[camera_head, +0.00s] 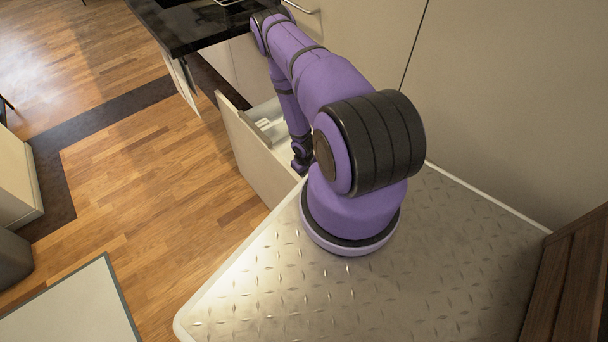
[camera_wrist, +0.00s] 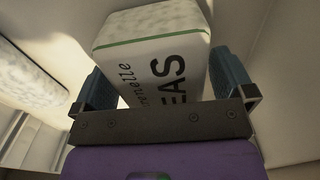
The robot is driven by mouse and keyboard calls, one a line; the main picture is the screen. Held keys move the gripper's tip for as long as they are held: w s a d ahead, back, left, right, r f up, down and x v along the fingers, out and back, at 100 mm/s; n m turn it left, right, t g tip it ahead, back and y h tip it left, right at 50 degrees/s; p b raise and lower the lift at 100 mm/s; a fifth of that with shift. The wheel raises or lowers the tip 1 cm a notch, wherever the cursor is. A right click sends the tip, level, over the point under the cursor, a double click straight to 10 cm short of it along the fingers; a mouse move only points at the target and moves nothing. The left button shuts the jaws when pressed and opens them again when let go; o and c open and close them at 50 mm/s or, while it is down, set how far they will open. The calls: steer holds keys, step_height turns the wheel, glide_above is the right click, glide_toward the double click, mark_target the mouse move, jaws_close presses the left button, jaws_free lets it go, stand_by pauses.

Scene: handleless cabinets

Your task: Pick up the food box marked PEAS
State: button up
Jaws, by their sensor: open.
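My gripper (camera_wrist: 165,85) is open, with one blue-grey finger on each side of the box. I cannot tell whether either finger touches it. In the head view my purple arm reaches down into an open drawer (camera_head: 248,150). The box and my gripper's fingertips are hidden there.
A second pale, speckled item (camera_wrist: 28,75) lies to the left in the wrist view. The drawer's front panel stands out from the cabinet. A black countertop (camera_head: 190,25) is above it, and another door or drawer (camera_head: 181,80) stands open beyond. Wooden floor (camera_head: 150,185) is clear to the left.

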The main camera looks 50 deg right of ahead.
steer(key=shift+f, duration=0.2)
steer(key=c, duration=1)
steer(key=shift+r, duration=0.15)
